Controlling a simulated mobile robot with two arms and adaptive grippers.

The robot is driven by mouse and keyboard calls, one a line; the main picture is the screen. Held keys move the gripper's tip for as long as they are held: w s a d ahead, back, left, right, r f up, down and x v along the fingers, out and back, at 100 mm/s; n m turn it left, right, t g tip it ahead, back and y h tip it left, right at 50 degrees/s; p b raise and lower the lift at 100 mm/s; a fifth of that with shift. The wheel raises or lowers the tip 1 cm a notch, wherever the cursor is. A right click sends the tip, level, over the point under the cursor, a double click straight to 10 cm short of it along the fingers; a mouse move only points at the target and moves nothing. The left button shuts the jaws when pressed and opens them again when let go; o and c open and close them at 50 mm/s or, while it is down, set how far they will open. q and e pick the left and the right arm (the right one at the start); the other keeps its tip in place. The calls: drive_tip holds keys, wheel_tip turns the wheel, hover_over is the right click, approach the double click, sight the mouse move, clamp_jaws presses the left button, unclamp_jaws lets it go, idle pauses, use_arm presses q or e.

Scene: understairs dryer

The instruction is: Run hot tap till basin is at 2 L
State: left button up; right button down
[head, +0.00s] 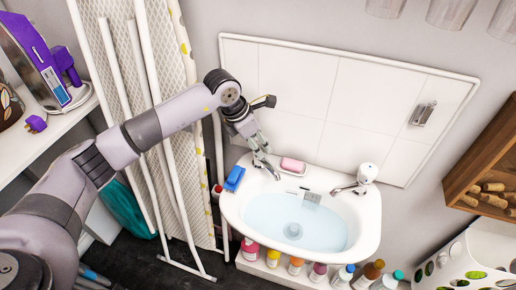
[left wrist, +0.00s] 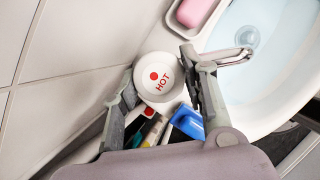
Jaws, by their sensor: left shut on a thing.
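The white basin (head: 233,206) holds pale blue water (head: 290,212), with the drain showing under it; I see no level marks to read litres from. The hot tap (left wrist: 158,80) has a white round head with a red dot and the word HOT. My left gripper (head: 256,148) is at the tap, at the basin's back left corner, and is shut on its head, a finger on each side in the left wrist view (left wrist: 157,72). The hot tap's chrome spout (head: 269,170) points over the basin. I cannot make out a stream from it. My right gripper is out of view.
A second white-headed tap (head: 367,173) stands at the basin's back right. Several bottles (head: 318,272) stand below. A folded ironing board (head: 185,110) leans left, a wooden rack (head: 485,165) hangs right.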

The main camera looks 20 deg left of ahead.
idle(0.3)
use_arm(q)
drive_tip(key=o, duration=1.2)
drive_tip(key=shift+r, duration=0.1)
drive_tip(key=v, duration=1.2)
drive_tip(key=shift+w, duration=0.1)
